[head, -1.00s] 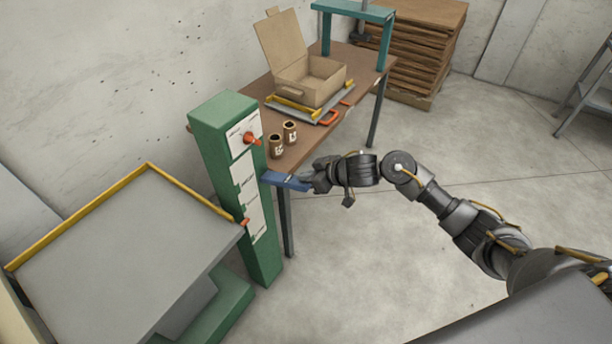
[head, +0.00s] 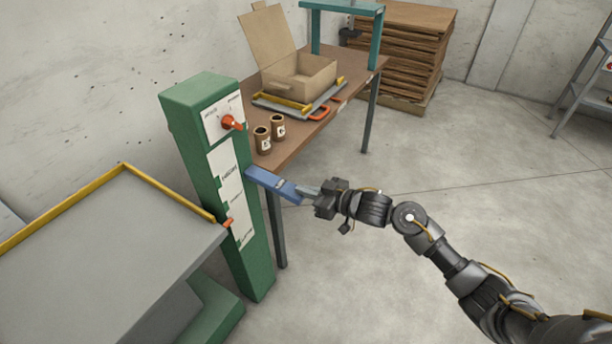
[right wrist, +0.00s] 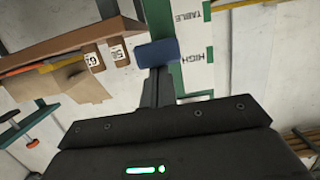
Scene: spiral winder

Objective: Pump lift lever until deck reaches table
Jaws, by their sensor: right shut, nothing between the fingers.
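The blue lift lever (head: 272,184) sticks out from the green column (head: 200,150), sloping down towards my right gripper. My right gripper (head: 303,191) is shut and empty, its fingertips at the lever's outer end; I cannot tell whether they touch. In the right wrist view the shut fingers (right wrist: 155,85) point at the blue lever end (right wrist: 158,52). The grey deck (head: 110,250) with a yellow rim is left of the column, lower than the brown table (head: 290,145). An orange pointer (head: 228,222) sits low on the column's white scale. My left gripper is not in view.
An orange knob (head: 232,123) is high on the column. Two brown jars (head: 270,135) stand near the table's front edge. An open cardboard box (head: 300,78) rests on a tray behind them. Stacked boards (head: 405,50) stand at the back.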

